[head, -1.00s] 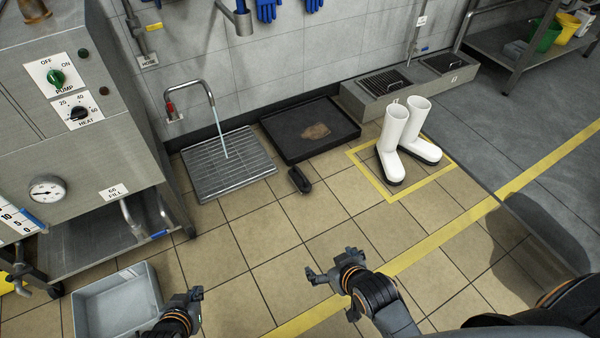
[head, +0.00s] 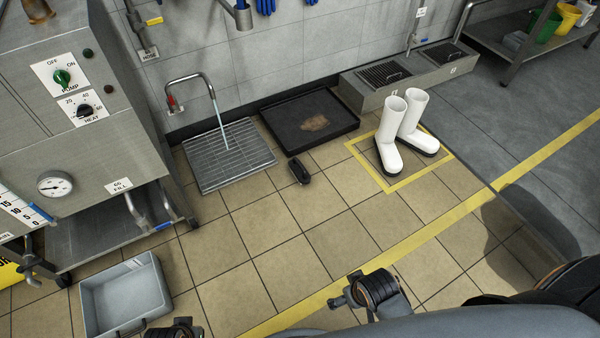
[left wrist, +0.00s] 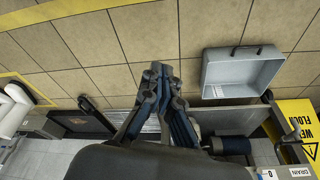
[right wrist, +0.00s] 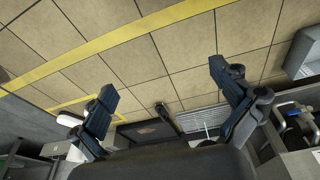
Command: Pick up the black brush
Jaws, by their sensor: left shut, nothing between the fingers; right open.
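The black brush (head: 299,170) lies on the tiled floor, just in front of the black tray and beside the floor grate. It also shows in the right wrist view (right wrist: 162,110), between and beyond the fingers, and in the left wrist view (left wrist: 86,104). My right gripper (right wrist: 166,80) is open and empty, well short of the brush. My left gripper (left wrist: 157,72) is shut and empty, over the floor near the grey bin. In the head view both grippers are at the bottom edge, mostly cut off or hidden by my own arms.
A black tray (head: 340,108) with a brown stain lies behind the brush. A metal grate (head: 205,172) with running water is left of it. White boots (head: 402,125) stand in a yellow square at right. A grey bin (head: 155,278) sits by the steel machine (head: 70,120). The middle floor is clear.

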